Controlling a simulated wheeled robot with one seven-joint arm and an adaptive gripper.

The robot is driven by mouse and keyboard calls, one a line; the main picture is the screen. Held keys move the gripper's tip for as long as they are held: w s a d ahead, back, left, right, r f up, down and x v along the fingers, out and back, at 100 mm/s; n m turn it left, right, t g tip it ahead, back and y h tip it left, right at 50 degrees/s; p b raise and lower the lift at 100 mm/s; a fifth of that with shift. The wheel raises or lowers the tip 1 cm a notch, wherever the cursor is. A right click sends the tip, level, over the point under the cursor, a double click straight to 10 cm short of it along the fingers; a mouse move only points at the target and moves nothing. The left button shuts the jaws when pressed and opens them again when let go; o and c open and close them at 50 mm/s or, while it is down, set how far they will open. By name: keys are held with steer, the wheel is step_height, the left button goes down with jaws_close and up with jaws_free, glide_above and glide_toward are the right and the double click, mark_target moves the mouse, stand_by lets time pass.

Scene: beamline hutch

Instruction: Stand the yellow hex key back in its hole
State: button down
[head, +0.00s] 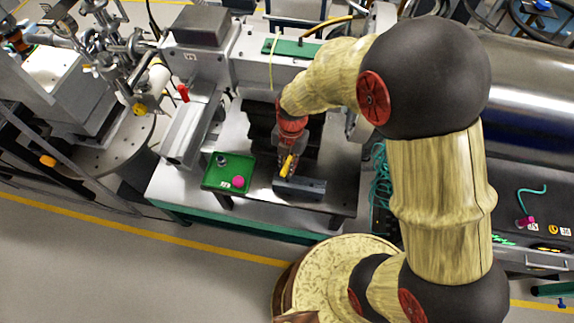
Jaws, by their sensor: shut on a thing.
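The yellow hex key (287,165) shows as a short bright yellow piece at the lower end of my gripper (285,160). My gripper reaches down from my arm and is shut on the hex key. Just below and to the right lies a dark grey block (312,190), likely the one with the hole. The hole itself is too small to make out. The key is above or at the block's upper left; I cannot tell whether it touches.
A green tray (207,184) left of the block holds a pink round thing (238,182) and a small dark thing (221,160). A grey machine housing (285,72) stands behind. A red-handled part (183,92) is at the back left.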

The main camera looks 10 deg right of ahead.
steer(key=shift+f+b, duration=2.3)
steer(key=shift+f, duration=0.7)
steer(key=c, duration=1.7)
jaws_free()
steer(key=shift+c, duration=0.2)
steer(key=r, duration=0.8)
steer(key=w+d+r, duration=0.1)
steer(key=r, duration=0.3)
